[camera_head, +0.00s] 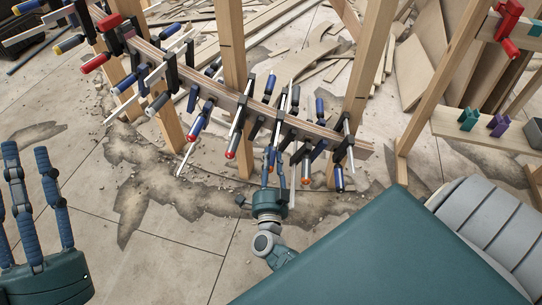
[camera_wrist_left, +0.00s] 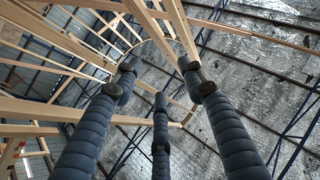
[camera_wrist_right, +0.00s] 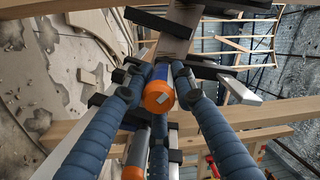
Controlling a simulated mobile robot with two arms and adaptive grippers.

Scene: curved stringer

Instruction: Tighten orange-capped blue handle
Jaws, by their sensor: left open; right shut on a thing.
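The orange-capped blue handle (camera_wrist_right: 158,96) shows in the right wrist view, its orange end facing the camera and a strip of blue behind it. My right gripper (camera_wrist_right: 152,78) is shut on it, with fingers on both sides and one finger below. In the head view my right gripper (camera_head: 274,158) reaches up to the underside of the curved stringer (camera_head: 250,107), and its fingers largely hide the handle. My left gripper (camera_head: 28,152) is open and empty at the left edge, with fingers pointing up. The left wrist view shows its spread fingers (camera_wrist_left: 160,80) against the roof.
Several other clamps line the stringer; a neighbouring orange-capped handle (camera_head: 306,179) hangs close to the right of my right gripper. Wooden posts (camera_head: 232,60) stand behind. A shelf (camera_head: 490,135) with small clamps is at the right. The floor at left is mostly open.

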